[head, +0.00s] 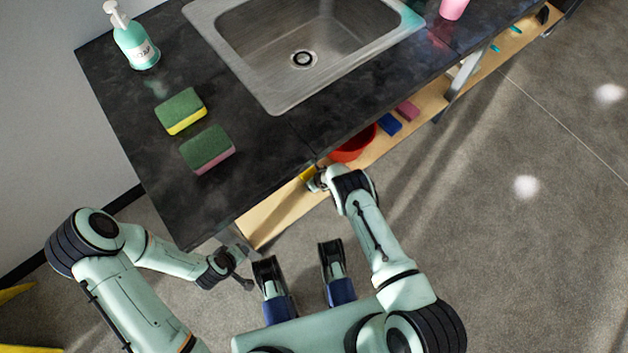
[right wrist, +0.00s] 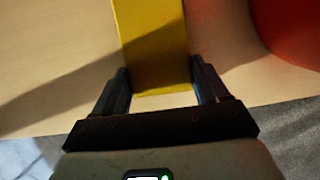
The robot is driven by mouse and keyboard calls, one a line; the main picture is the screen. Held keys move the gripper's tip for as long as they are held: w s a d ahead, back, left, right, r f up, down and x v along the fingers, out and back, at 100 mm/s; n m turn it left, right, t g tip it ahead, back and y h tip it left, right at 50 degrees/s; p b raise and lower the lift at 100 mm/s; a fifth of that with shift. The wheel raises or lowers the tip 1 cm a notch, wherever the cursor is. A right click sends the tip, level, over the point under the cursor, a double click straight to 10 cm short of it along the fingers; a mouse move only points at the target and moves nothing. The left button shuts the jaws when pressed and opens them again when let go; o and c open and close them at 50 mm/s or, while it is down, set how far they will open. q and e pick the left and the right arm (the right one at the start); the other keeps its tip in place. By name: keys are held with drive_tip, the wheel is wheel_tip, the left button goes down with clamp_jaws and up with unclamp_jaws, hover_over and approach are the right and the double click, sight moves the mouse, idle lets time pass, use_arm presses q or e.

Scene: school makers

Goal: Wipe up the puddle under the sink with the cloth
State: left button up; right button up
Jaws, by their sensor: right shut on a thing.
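The sink (head: 300,45) is set in the dark countertop. A wooden shelf (head: 285,212) runs below it. A flat yellow piece, which looks like the cloth (head: 307,173), shows at the shelf's front edge, partly hidden by the counter. In the right wrist view the yellow cloth (right wrist: 155,45) reaches between the fingers and lies over the shelf. My right gripper (head: 316,180) is shut on it; the fingertips (right wrist: 160,85) flank its near end. My left gripper (head: 245,268) is empty, its fingers apart, beside the counter's near corner. I see no puddle in either view.
A red bowl or bucket (head: 354,145) stands on the shelf right of the cloth, also in the right wrist view (right wrist: 290,30). Blue (head: 389,124) and pink (head: 408,110) blocks lie farther along. Two sponges (head: 181,110) and a soap bottle (head: 133,40) stand on the counter.

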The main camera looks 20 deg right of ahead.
drive_tip(key=shift+s+a+p, duration=0.3)
drive_tip(key=shift+a+p, duration=0.15)
drive_tip(key=shift+a, duration=0.2)
drive_tip(key=shift+s+a+p, duration=0.25)
drive_tip(key=shift+a+p, duration=0.15)
drive_tip(key=shift+a, duration=0.25)
drive_tip(key=shift+s+a+p, duration=0.35)
drive_tip(key=shift+a+p, duration=0.05)
drive_tip(key=shift+a, duration=0.5)
drive_tip(key=shift+s+a+p, duration=0.4)
drive_tip(key=shift+a+p, duration=0.05)
drive_tip(key=shift+a, duration=0.45)
drive_tip(key=shift+s+a+p, duration=0.35)
drive_tip(key=shift+a+p, duration=0.05)
drive_tip(key=shift+a, duration=0.5)
drive_tip(key=shift+s+a+p, duration=0.2)
drive_tip(key=shift+s+a, duration=0.15)
drive_tip(key=shift+a, duration=0.5)
drive_tip(key=shift+s+a+p, duration=0.15)
drive_tip(key=shift+s+a, duration=0.2)
drive_tip(key=shift+a, duration=0.45)
drive_tip(key=shift+s+a+p, duration=0.2)
drive_tip(key=shift+s+a, duration=0.15)
drive_tip(key=shift+a, duration=0.5)
